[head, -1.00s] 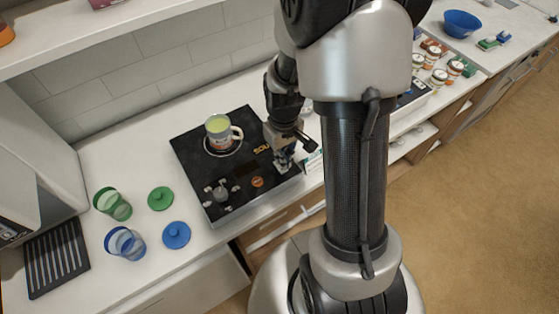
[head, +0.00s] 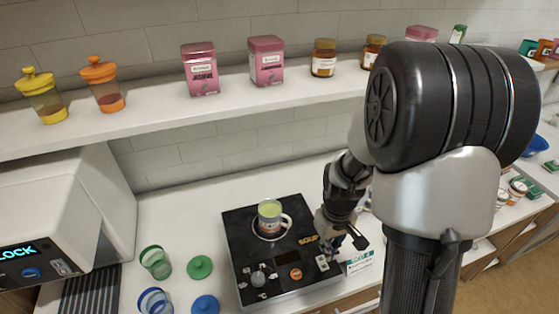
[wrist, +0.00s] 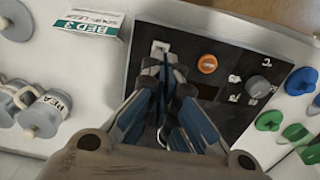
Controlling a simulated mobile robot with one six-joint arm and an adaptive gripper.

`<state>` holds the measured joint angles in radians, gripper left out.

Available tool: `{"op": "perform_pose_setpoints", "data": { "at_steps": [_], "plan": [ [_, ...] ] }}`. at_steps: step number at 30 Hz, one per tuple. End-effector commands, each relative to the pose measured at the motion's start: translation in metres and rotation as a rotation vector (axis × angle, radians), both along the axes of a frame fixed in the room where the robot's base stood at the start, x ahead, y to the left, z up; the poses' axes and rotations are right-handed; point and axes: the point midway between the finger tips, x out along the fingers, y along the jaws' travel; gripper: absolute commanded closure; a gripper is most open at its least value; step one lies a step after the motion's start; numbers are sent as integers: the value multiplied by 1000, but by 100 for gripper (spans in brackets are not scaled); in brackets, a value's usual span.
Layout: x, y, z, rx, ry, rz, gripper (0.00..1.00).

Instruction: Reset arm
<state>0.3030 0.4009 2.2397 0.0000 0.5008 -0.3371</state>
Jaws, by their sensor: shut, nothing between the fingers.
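My gripper (head: 340,244) is shut and empty, pointing down over the right front part of the black hot plate (head: 235,222). In the wrist view my gripper (wrist: 172,62) shows its fingers together above the plate's panel, close to a small white square switch (wrist: 160,46). I cannot tell whether the fingertips touch the panel. An orange knob (wrist: 207,64) and a grey knob (wrist: 257,86) are beside it. A mug with green contents (head: 270,217) stands upright on the plate's ring.
A bed label card (head: 361,262) stands right of the plate. Green and blue cups (head: 155,262) with lids (head: 200,267) are left of it. A shelf (head: 150,112) holding jars and tins runs above. A white appliance (head: 65,215) stands at left.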

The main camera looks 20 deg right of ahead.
Motion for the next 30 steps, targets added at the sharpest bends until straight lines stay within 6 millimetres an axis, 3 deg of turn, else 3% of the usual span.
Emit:
{"op": "perform_pose_setpoints", "data": {
  "at_steps": [5, 11, 15, 21, 30],
  "plan": [
    [0, 4, 9, -5, -13, 1, 100],
    [-7, 27, 61, -24, -99, -3, 100],
    [-27, 50, 102, -30, -172, -9, 100],
    [-69, 80, 143, -27, -278, -18, 100],
    [-125, 104, 164, -1, -391, -31, 100]
  ]
}}
